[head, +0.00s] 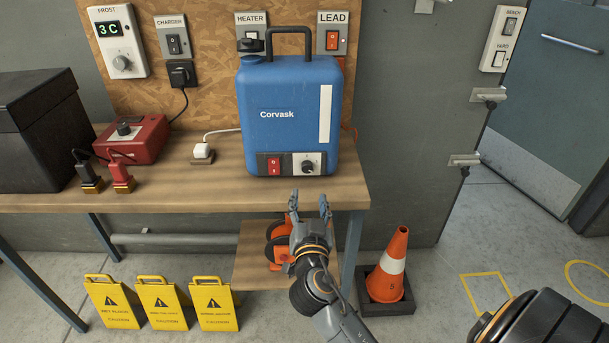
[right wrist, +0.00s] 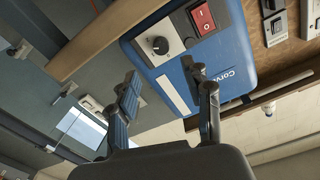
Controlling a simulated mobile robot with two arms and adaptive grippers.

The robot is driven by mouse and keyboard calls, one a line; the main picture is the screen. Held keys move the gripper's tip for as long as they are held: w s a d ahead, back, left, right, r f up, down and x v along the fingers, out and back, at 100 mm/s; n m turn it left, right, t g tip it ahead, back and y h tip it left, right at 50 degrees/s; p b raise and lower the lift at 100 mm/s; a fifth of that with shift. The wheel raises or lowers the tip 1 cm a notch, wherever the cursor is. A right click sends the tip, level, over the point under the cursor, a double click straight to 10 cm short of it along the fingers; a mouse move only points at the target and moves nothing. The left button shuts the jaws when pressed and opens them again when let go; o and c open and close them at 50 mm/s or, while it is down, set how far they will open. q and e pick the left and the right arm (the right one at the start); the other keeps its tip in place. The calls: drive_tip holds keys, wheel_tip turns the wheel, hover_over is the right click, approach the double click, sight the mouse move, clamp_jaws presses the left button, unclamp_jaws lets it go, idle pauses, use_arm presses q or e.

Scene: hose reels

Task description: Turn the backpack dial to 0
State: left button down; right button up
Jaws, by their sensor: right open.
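The blue Corvask backpack (head: 285,120) stands upright on the workbench, with a black handle on top. Its black dial (head: 308,167) sits on a white plate at the lower right of its front, beside a red rocker switch (head: 273,165). The dial (right wrist: 160,45) also shows in the right wrist view, too small to read its setting. My right gripper (head: 309,204) is open and empty in front of the bench edge, just below the dial and apart from it. In the right wrist view its two fingers (right wrist: 161,78) point towards the backpack. My left gripper is out of view.
The wooden workbench (head: 215,190) has a red charger box (head: 137,138) and a black case (head: 40,130) at the left. Orange reels (head: 279,243) sit on a lower shelf. A traffic cone (head: 391,265) stands at the right.

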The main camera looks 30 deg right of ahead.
sight(307, 170)
drive_tip(key=p+x, duration=0.2)
drive_tip(key=x, duration=0.8)
drive_tip(key=shift+w, duration=0.2)
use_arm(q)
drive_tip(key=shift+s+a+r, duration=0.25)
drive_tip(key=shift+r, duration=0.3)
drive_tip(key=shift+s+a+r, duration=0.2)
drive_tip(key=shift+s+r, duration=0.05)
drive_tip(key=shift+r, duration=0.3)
use_arm(e)
clamp_jaws()
